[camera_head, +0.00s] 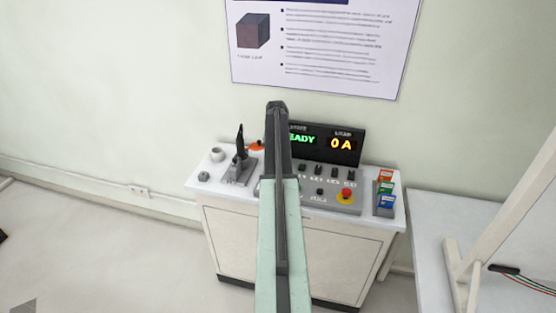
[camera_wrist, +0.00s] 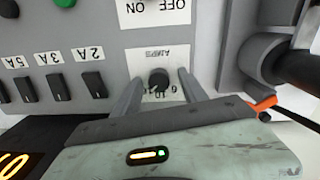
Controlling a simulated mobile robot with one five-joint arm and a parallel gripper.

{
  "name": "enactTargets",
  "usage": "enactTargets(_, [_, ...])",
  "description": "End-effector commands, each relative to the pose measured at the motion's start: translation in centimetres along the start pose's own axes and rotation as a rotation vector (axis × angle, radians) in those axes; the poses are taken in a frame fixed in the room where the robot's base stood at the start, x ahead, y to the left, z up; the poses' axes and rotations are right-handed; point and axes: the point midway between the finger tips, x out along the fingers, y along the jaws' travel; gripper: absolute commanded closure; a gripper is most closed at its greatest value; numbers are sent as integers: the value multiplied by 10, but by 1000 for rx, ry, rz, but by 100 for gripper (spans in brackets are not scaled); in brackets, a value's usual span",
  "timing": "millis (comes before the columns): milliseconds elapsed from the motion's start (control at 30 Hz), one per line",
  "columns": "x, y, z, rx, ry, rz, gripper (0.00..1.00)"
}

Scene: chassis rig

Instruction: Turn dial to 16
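The dial (camera_wrist: 158,80) is a small black knob on a white plate marked AMPS, seen upside down in the wrist view. Numbers including 6 and 10 show beside it; others are hidden by my gripper. My gripper (camera_wrist: 160,75) is open, with one grey finger on each side of the dial. I cannot tell whether the fingers touch it. In the head view my arm hides the dial and the gripper. The display (camera_head: 328,143) on the console reads READY in green and 0 A in orange.
Black switches (camera_wrist: 61,88) marked 2A, 3A and 5A sit beside the AMPS plate. An ON/OFF plate (camera_wrist: 153,12) lies beyond it. A black-handled lever (camera_head: 240,155), a red button (camera_head: 346,194) and a card rack (camera_head: 385,194) stand on the cabinet.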

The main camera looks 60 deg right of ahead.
Motion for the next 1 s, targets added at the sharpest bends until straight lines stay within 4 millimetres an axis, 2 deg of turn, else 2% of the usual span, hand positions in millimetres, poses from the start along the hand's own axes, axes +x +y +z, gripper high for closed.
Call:
enactTargets(167, [-3, 0, -1, 0, 2, 1, 50])
enactTargets(267, [-12, 0, -1, 0, 2, 1, 50])
enactTargets(600, [-71, 0, -1, 0, 1, 0, 50])
enactTargets(667, [-78, 0, -1, 0, 0, 0, 50])
enactTargets(1000, [-78, -2, -1, -1, 0, 0, 50])
